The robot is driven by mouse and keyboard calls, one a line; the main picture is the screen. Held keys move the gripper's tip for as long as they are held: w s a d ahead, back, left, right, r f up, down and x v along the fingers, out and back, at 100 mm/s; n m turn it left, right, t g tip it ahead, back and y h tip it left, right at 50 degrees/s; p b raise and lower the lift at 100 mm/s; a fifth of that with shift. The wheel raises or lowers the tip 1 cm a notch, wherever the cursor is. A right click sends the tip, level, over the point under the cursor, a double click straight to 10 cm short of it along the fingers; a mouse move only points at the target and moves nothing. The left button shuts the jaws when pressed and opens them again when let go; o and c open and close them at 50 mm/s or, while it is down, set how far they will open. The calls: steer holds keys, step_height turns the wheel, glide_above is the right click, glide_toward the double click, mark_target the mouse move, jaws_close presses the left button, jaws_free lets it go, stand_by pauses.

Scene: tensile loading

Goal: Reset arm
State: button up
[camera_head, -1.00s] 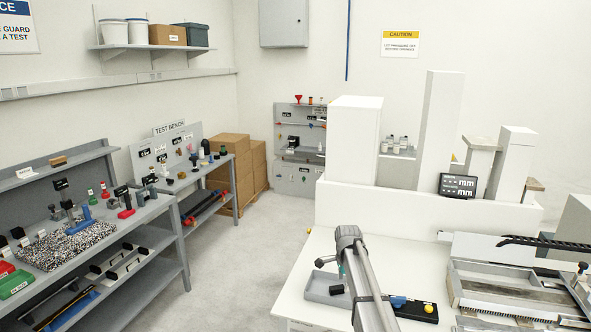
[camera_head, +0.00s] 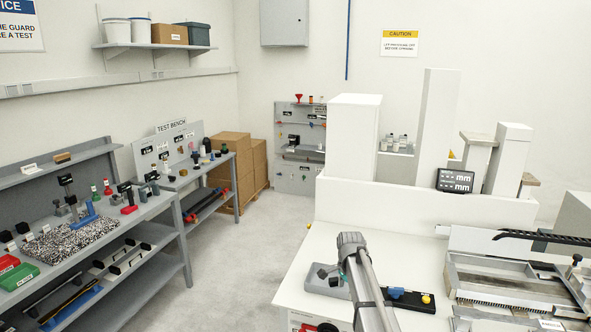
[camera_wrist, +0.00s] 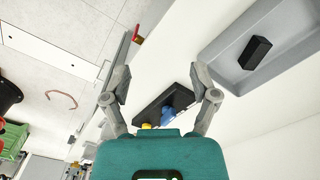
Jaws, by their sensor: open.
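My gripper (camera_wrist: 160,88) shows in the wrist view with its two grey fingers spread wide and nothing between the tips. Behind the fingers, on the white worktop, lies a black control box (camera_wrist: 165,103) with a blue part and a yellow button. I cannot tell the exact distance to it. In the head view my arm reaches over the white table, and the gripper itself cannot be made out there. The same control box (camera_head: 405,299) sits just right of my arm.
A grey tray (camera_wrist: 228,44) holding a black block (camera_wrist: 256,52) lies on the worktop at upper right in the wrist view. In the head view, a metal machine bed (camera_head: 510,280) stands right, a white raised panel (camera_head: 415,205) behind, and grey shelves (camera_head: 165,225) left across open floor.

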steer(key=s+f+n+b, duration=0.4)
steer(key=s+n, duration=0.3)
steer(key=s, duration=0.5)
steer(key=s+f+n+b, duration=0.4)
steer(key=s+n, duration=0.2)
steer(key=s, duration=0.7)
steer(key=shift+s+f+n, duration=0.15)
steer(key=shift+f+n, duration=0.25)
steer(key=shift+d, duration=0.1)
steer(key=shift+c, duration=1.4)
steer(key=shift+d, duration=0.15)
